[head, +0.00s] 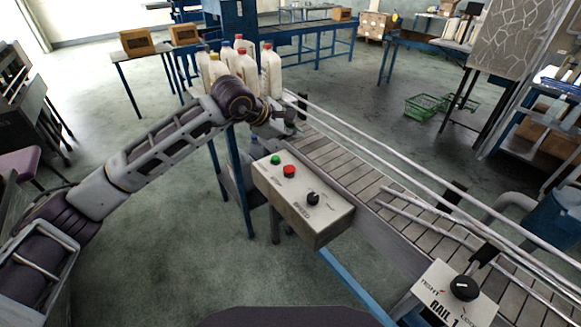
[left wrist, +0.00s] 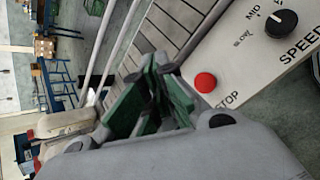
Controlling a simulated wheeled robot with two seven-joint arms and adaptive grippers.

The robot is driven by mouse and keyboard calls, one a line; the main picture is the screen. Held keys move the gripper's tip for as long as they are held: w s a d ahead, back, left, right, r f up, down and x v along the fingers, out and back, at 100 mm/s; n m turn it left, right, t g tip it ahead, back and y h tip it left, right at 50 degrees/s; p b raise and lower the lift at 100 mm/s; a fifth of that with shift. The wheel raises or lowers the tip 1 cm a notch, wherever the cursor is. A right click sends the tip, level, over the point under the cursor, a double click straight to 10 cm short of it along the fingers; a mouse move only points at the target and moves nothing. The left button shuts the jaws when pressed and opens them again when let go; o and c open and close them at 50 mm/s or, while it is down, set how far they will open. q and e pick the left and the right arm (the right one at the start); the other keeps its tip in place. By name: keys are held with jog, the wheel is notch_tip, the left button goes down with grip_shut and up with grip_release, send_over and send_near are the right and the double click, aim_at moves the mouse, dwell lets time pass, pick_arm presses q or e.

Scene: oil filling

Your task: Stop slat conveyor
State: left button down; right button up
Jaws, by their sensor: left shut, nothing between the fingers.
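The grey control box (head: 325,222) stands beside the slat conveyor (head: 345,165). On its top are a green button (head: 276,159), a red button (head: 289,171) and a black speed knob (head: 313,199). In the left wrist view the red button (left wrist: 205,82) is labelled STOP, and the speed knob (left wrist: 281,23) is beyond it. My left gripper (head: 290,131) is shut and empty, over the conveyor side just behind the box. Its green-padded fingers show in the left wrist view (left wrist: 153,95), left of the red button and apart from it in the picture.
Several white bottles (head: 270,72) with coloured caps stand at the conveyor's far end, behind my left forearm. Metal guide rails (head: 355,139) run along the conveyor. A second box with a black knob (head: 463,288), labelled RAIL 1, is at front right. Green crates (head: 425,105) lie on the floor.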

pick_arm(q)
jog(key=shift+f, duration=0.2)
pick_arm(e)
jog(key=shift+w, duration=0.1)
pick_arm(q)
jog(key=b, duration=0.2)
send_over(291, 170)
jog(key=shift+f, duration=3)
jog(key=shift+w+d+f+b, duration=0.1)
jog(key=shift+f+b, duration=0.25)
jog(key=shift+b, duration=0.2)
jog(key=shift+f+b, duration=0.75)
jog(key=shift+f, duration=0.1)
pick_arm(e)
jog(key=w+a+r, duration=0.2)
jog(key=w+a, duration=0.3)
jog(key=w, duration=0.3)
jog(key=shift+r+t, duration=0.3)
jog(key=shift+a, duration=0.1)
pick_arm(q)
jog(key=shift+f, duration=0.15)
pick_arm(e)
jog(key=shift+f, duration=0.15)
pick_arm(q)
jog(key=shift+f+b, duration=0.3)
jog(key=shift+b, duration=0.3)
pick_arm(e)
jog(key=shift+f, duration=0.45)
